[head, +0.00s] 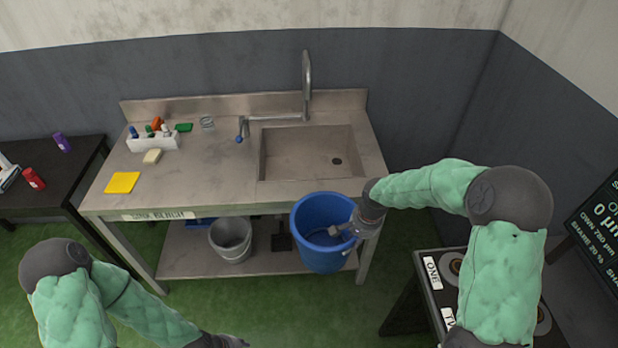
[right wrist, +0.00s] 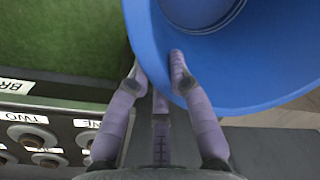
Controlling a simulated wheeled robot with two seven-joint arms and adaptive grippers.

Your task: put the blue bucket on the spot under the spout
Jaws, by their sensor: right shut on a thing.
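The blue bucket (head: 318,262) is upright in front of the bench's right part, its rim overlapping the front edge in the head view. My right gripper (head: 345,230) is shut on the bucket's rim, one finger inside the wall. The right wrist view shows the bucket (right wrist: 240,75) with its wall between the fingers of my gripper (right wrist: 158,68). The tall curved metal tap (head: 306,80) stands behind the sink (head: 300,160), with a pipe running left to a blue-tipped end (head: 239,139). No marked spot is clear. My left gripper (head: 232,342) is at the bottom edge; its fingers are unclear.
The bench top (head: 215,180) holds a yellow cloth (head: 122,182), a sponge (head: 152,156), a bottle caddy (head: 152,142) and a glass (head: 207,123). A grey bucket (head: 231,239) stands on the lower shelf. A dark table (head: 60,185) is at left, a labelled panel (head: 433,285) at right.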

